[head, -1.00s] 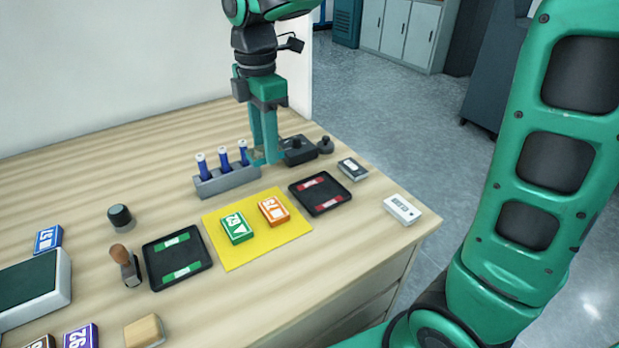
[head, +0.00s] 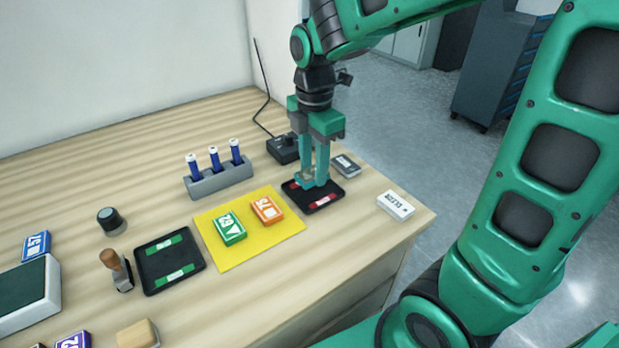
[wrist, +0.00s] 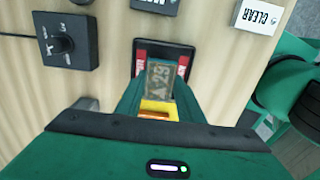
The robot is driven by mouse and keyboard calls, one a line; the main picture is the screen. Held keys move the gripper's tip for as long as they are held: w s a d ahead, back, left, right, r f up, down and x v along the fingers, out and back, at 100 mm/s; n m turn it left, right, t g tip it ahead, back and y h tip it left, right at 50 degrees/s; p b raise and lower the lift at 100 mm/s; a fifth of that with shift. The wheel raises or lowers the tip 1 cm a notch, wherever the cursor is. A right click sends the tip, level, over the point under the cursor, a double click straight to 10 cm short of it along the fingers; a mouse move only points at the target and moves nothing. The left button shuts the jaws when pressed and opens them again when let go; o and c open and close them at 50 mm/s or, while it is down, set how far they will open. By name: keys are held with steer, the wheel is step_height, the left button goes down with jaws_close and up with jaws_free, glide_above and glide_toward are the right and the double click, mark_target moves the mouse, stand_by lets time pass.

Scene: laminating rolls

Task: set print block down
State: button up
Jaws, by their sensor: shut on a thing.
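My gripper (head: 314,178) is shut on a small print block (wrist: 165,82), a dull grey-brown piece with raised marks on the face that shows in the wrist view. Both fingers (wrist: 157,98) flank it. In the head view the fingers largely hide the block. The gripper is over the black tray with red labels (head: 325,203); this tray also shows behind the block in the wrist view (wrist: 178,47). I cannot tell whether the block touches the tray floor. A yellow-orange patch lies between the fingers, near the palm.
A yellow mat (head: 220,259) with a green block (head: 229,229) and an orange block (head: 267,210) lies left of the tray. A dark knob box (head: 284,148), a grey box (head: 346,166) and a white box (head: 396,205) stand around it. A black tray with green labels (head: 150,270) is farther left.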

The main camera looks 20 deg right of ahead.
mark_target(313, 172)
steer(key=shift+f, duration=1.8)
steer(key=shift+f, duration=0.1)
steer(key=o, duration=1.1)
step_height(313, 172, up, 12)
steer(key=shift+r, duration=0.15)
steer(key=s+d+f+m, duration=0.2)
steer(key=s+d+m, duration=0.2)
steer(key=d+m, duration=0.1)
steer(key=s+d+f+m, duration=0.2)
steer(key=s+d+m, duration=0.2)
steer(key=m, duration=0.3)
steer(key=s+d+f+m, duration=0.1)
steer(key=s+d+m, duration=0.4)
steer(key=m, duration=0.2)
steer(key=shift+s+d+f, duration=0.35)
steer(key=shift+s+f, duration=0.05)
steer(key=s+f+m, duration=0.1)
steer(key=s+m, duration=0.1)
steer(key=s+d+f+m, duration=0.1)
steer(key=s+m, duration=0.1)
steer(key=m, duration=0.1)
steer(key=s+d+f+m, duration=0.1)
steer(key=s+m, duration=0.1)
steer(key=shift+s+d+m, duration=0.15)
steer(key=shift+s+m, duration=0.15)
